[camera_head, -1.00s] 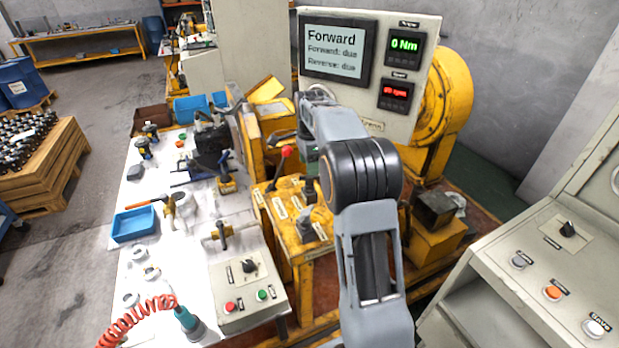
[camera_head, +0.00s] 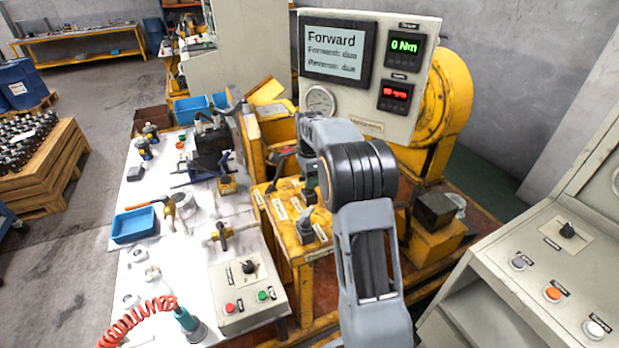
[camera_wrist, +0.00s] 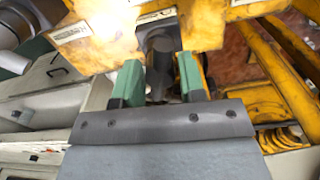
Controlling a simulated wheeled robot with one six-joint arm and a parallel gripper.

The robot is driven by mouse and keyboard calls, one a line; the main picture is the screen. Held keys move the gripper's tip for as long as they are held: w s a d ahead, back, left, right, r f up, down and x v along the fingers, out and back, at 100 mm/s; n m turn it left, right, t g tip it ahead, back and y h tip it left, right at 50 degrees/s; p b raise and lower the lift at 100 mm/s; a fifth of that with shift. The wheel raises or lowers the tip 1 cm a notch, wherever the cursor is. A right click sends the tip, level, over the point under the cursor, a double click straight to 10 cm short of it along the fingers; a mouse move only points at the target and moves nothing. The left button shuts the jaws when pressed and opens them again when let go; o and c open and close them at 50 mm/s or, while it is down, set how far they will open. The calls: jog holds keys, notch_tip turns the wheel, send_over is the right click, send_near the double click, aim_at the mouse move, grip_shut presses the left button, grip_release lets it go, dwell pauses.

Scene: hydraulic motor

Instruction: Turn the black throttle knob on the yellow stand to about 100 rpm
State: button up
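The yellow stand (camera_head: 290,240) is in the middle of the head view, with small labels on its top. My gripper (camera_head: 311,192) points down just above the knob. In the wrist view my gripper (camera_wrist: 158,64) has its two green fingers apart, and the dark grey knob (camera_wrist: 159,42) shows between and just beyond their tips. I cannot tell whether either finger touches it. The red speed display (camera_head: 396,95) is lit on the panel, but its digits are too blurred to read surely.
A grey control box (camera_head: 240,300) with a knob and buttons stands left of the stand. The panel's screen (camera_head: 334,53) reads "Forward". A grey console (camera_head: 545,265) is at the right. A black block (camera_head: 434,209) sits behind my arm.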

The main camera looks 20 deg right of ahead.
jog(key=c, duration=0.6)
jog(key=shift+o, duration=0.2)
jog(key=shift+r+p, duration=0.1)
jog(key=shift+p, duration=0.25)
jog(key=o, duration=0.9)
notch_tip(320, 180, up, 14)
jog(key=shift+f, duration=0.15)
